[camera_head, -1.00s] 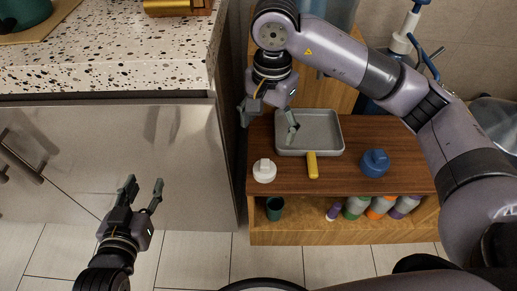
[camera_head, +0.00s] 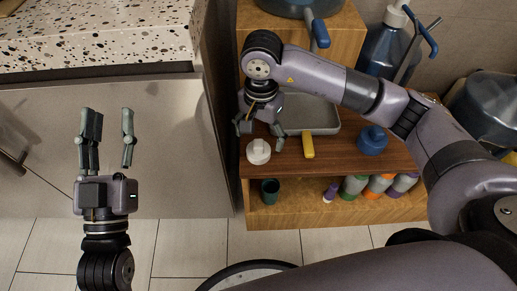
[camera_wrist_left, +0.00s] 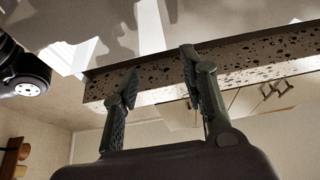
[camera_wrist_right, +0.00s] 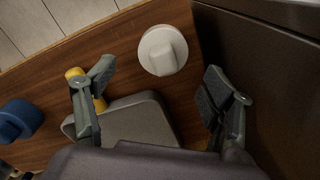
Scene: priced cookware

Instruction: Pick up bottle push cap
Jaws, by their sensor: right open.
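A white push cap (camera_head: 259,151) sits on the wooden cabinet top near its left edge. It also shows in the right wrist view (camera_wrist_right: 164,50), beyond and between the fingertips. A blue cap (camera_head: 372,140) stands further right on the same top. My right gripper (camera_head: 261,134) is open and empty, pointing down just behind and above the white cap; I see no contact. Its two fingers are spread apart in the right wrist view (camera_wrist_right: 156,80). My left gripper (camera_head: 109,120) is open and empty in front of the steel cabinet face.
Several bottles and a dark green cup (camera_head: 270,191) stand on the shelf below.

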